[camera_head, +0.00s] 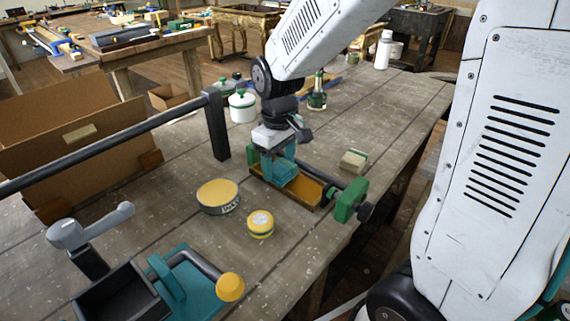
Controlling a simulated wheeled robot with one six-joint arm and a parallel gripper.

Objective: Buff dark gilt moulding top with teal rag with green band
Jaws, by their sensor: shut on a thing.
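My gripper (276,158) points down over the bench and is shut on the teal rag (285,176). The rag hangs at or just above the dark gilt moulding (310,195); I cannot tell whether they touch. The rag's green band is hard to make out at this size. The moulding lies along the bench between green clamp parts, with a green block (349,200) at its right end. The rag and my gripper hide the left part of the moulding's top.
A yellow-topped tin (218,196) and a small yellow tin (260,224) stand left of the moulding. A small pale block (354,160) lies to its right. A dark rail with a post (215,124) stands at left. The bench (385,110) is mostly clear behind right.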

